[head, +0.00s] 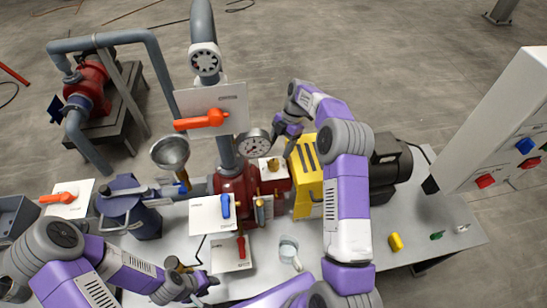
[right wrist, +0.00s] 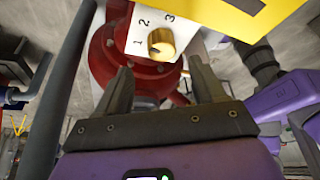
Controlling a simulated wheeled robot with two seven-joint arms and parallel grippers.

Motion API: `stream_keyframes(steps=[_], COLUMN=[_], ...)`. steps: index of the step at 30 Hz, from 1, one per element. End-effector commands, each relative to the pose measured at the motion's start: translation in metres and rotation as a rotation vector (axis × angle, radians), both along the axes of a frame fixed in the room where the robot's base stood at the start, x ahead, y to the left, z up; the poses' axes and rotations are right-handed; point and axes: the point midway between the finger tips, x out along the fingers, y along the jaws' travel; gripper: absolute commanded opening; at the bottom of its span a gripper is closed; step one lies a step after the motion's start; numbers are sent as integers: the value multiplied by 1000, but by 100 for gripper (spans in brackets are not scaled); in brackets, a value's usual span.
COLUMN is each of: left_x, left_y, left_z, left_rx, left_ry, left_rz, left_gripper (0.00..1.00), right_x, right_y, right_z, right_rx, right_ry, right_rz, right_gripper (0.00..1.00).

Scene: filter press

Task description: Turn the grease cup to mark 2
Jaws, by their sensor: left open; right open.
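The grease cup is a brass knob (right wrist: 161,43) on a white plate (right wrist: 189,17) with marks 1, 2 and 3. In the head view the brass cup (head: 273,164) sits on its plate beside the yellow box. My right gripper (right wrist: 160,70) is open; the knob appears just beyond the gap between its fingertips, and I see no contact. In the head view this gripper (head: 285,130) is behind the plate. Which mark the cup points at is not clear. My left gripper (head: 205,283) is open and empty, low over the bench.
A yellow box (head: 305,180) with dark slots is right of the cup. A pale cup (head: 289,250) stands on the bench.

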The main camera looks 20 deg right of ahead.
Motion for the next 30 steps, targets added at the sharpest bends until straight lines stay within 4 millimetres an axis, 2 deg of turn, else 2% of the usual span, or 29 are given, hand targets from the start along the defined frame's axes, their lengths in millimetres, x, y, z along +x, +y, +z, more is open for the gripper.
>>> stream_keyframes(steps=[12,17,24,26,30], left_x=[0,0,0,0,0], left_y=[0,0,0,0,0], left_z=[-1,-1,-1,-1,-1], left_rx=[0,0,0,0,0], left_ry=[0,0,0,0,0], left_rz=[0,0,0,0,0], left_gripper=[43,43,43,43,43], right_x=[-7,-8,-8,-8,-8], right_y=[22,25,26,26,26], right_z=[-56,-64,-65,-65,-65], right_rx=[-1,-3,-3,-2,-2], right_ry=[4,1,1,1,1], right_rz=[-2,-2,-2,-4,-4], right_gripper=[69,69,69,61,40])
